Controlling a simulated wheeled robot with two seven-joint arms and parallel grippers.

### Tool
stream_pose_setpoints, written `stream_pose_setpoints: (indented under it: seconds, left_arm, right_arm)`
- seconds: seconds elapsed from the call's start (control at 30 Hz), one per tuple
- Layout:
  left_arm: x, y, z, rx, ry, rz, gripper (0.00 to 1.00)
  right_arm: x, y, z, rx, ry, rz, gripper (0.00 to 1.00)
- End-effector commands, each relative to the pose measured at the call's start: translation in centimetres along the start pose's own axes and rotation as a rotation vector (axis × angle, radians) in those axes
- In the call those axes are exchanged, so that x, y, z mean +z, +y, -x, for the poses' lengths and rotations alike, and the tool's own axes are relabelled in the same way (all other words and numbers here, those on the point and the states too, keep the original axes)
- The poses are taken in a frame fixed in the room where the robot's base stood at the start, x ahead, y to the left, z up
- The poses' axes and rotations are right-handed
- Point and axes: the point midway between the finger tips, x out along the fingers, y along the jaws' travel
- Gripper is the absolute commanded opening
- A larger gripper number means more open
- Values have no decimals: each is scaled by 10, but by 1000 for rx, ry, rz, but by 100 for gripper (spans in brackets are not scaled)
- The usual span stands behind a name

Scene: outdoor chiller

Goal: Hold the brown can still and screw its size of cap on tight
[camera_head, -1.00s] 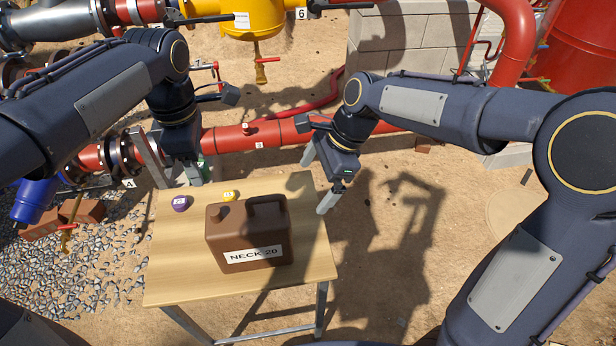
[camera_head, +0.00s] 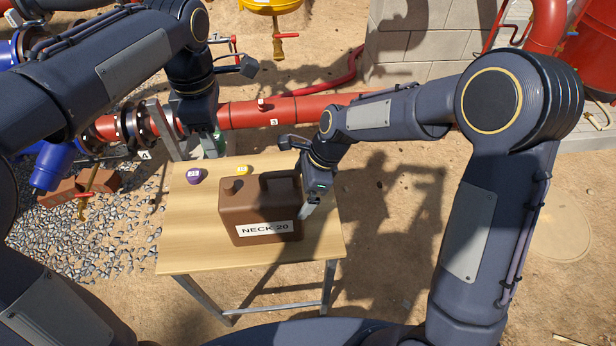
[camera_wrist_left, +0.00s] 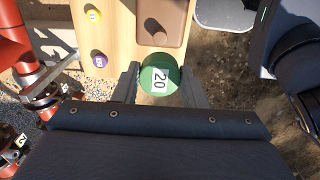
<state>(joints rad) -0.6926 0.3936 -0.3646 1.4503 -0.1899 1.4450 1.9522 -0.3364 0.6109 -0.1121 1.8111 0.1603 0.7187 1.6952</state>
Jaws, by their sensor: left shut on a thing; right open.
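The brown can (camera_head: 240,212), labelled NECK 20, stands upright on the wooden table. Its short neck (camera_head: 228,185) is at the top left and its handle (camera_head: 279,182) at the top right. My left gripper (camera_head: 212,150) is shut on a green cap labelled 20 (camera_wrist_left: 159,75), behind the table's far edge and apart from the can. The can also shows in the left wrist view (camera_wrist_left: 170,15), beyond the cap. My right gripper (camera_head: 308,208) is open close beside the can's right side; its far finger is hidden and contact cannot be told.
A purple cap (camera_head: 195,176) and a yellow cap (camera_head: 242,170) sit on the table (camera_head: 190,240), left of and behind the can. The table's front left is clear. A red pipe (camera_head: 250,113) runs behind the table.

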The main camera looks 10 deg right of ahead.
Motion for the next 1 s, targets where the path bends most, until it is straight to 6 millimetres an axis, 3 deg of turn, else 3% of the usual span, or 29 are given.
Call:
stream_pose_setpoints:
  seconds: [0.37,0.63,0.67,1.0]
  left_arm:
    - [0,0,0,0,0,0,0]
    - [0,0,0,0,0,0,0]
    - [0,0,0,0,0,0,0]
    - [0,0,0,0,0,0,0]
  right_arm:
    - [0,0,-5,0,-1,0,99]
    - [0,0,-5,0,0,0,63]
    - [0,0,-5,0,0,0,89]
    - [0,0,-4,-1,-1,0,45]
